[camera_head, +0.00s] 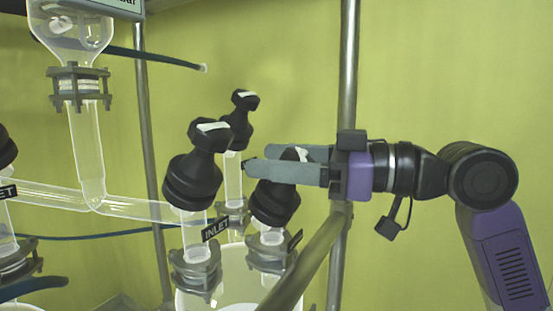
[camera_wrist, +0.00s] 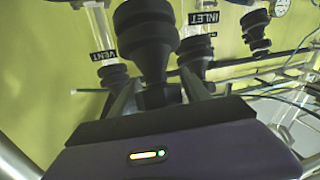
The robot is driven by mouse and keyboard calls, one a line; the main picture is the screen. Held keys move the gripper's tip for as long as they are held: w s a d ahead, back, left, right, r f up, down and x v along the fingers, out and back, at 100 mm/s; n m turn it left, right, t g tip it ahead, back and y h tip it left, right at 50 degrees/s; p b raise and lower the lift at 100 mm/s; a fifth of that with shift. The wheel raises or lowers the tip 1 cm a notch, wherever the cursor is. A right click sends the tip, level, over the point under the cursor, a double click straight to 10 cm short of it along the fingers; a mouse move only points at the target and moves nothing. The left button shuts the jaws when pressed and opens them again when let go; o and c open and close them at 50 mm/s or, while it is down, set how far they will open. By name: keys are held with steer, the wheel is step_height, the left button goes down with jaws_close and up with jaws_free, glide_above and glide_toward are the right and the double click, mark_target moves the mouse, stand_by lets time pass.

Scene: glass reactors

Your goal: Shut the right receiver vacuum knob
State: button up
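Three black knobs stand on the glass necks of the receiver at the right in the head view. The front right knob (camera_head: 273,202) has a white mark on its handle; its label is edge-on and unreadable, so I cannot confirm it is the vacuum knob. My gripper (camera_head: 262,163) reaches in from the right with its fingers on either side of this knob's handle. In the wrist view the knob (camera_wrist: 147,38) stands between the two fingers (camera_wrist: 155,95). Whether the fingers press on the handle is not clear.
The knob labelled INLET (camera_head: 195,180) is close left of my fingertips, and another knob (camera_head: 239,118) is behind. A VENT label (camera_wrist: 103,55) shows in the wrist view. A metal upright (camera_head: 348,75) and a slanted rail (camera_head: 310,258) run close to my gripper.

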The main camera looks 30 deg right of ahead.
steer(key=c, duration=1)
steer(key=shift+r+m+t+h, duration=0.1)
steer(key=shift+m+t+h, duration=0.2)
steer(key=shift+m+t, duration=0.15)
